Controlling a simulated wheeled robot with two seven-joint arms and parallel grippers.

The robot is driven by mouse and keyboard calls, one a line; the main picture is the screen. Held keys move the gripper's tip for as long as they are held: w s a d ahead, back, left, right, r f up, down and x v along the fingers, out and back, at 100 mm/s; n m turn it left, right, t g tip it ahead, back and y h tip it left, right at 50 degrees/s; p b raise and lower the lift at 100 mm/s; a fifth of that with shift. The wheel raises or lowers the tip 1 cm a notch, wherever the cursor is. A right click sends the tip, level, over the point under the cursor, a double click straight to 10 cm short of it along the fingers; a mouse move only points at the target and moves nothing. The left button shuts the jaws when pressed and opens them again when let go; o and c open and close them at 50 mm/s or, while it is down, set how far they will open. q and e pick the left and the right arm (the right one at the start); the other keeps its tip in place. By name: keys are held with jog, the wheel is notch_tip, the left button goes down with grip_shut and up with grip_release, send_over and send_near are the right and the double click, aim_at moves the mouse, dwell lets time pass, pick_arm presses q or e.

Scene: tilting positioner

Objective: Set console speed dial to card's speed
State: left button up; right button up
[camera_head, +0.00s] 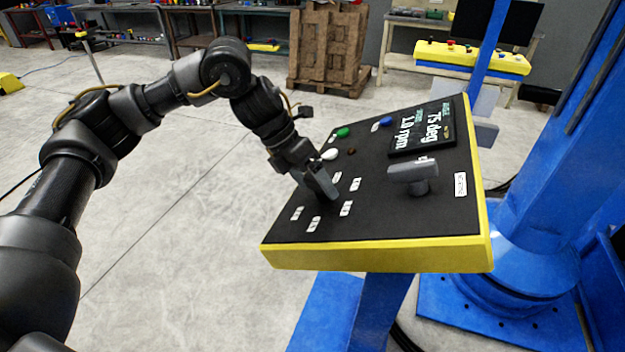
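The console (390,222) has a black sloping top and a yellow edge. Its display (423,128) appears upside down and reads 75 deg and 1.0 rpm. Several small white labels, one of them the label (346,208), form a ring on the left part of the panel. My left gripper (322,186) points down inside this ring, at the panel surface. A dial there is hidden by the gripper or cannot be told from it, and I cannot tell whether the fingers grip anything. No speed card can be made out. My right gripper is out of view.
A grey lever-like knob (413,176) stands up right of the labels. A large blue column (545,150) rises at right. The floor left of the console is clear.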

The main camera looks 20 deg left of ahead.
pick_arm(q)
jog(key=shift+r, duration=0.15)
jog(key=shift+w+a+r, duration=0.1)
jog(key=shift+a+r, duration=0.15)
jog(key=shift+r, duration=0.05)
jog(key=b+v, duration=0.1)
jog(key=v, duration=0.8)
jog(key=shift+a+r, duration=0.25)
jog(key=shift+r, duration=0.1)
